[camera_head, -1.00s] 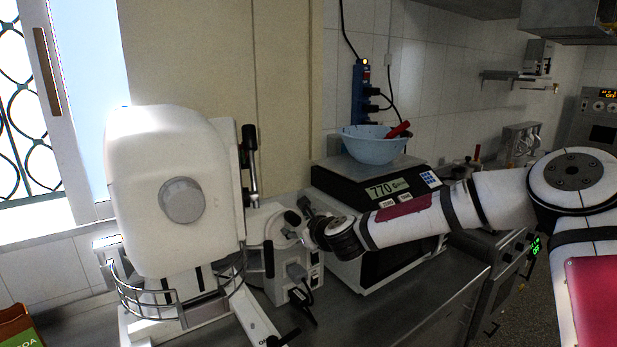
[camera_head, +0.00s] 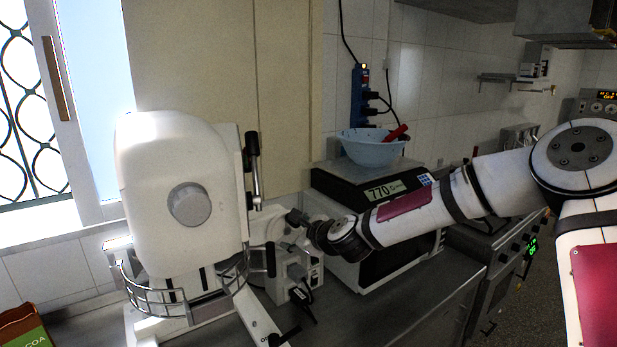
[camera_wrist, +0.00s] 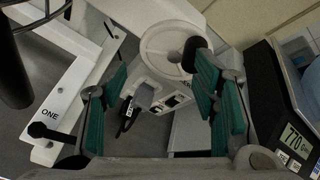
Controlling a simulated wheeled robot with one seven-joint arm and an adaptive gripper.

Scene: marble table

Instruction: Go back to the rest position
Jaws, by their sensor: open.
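My gripper shows clearly in the wrist view (camera_wrist: 162,80), its two teal-padded fingers spread wide apart with nothing held between them. In the head view, my arm reaches in from the right and ends at the wrist beside the large white mixer (camera_head: 178,190); the fingers are small and hard to make out there. Beyond the open fingers stands a smaller white appliance (camera_wrist: 165,50) with a round top, a plug and sockets; it also shows in the head view (camera_head: 280,275), partly hidden behind my wrist and gripper.
A black-topped scale (camera_head: 340,190) reading 770 carries a blue bowl (camera_head: 370,152) with a red-handled tool, just behind my forearm. The mixer's wire guard (camera_head: 150,300) is left of my gripper. A cocoa box (camera_head: 22,328) sits at lower left. Steel counter (camera_head: 375,315) is clear in front.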

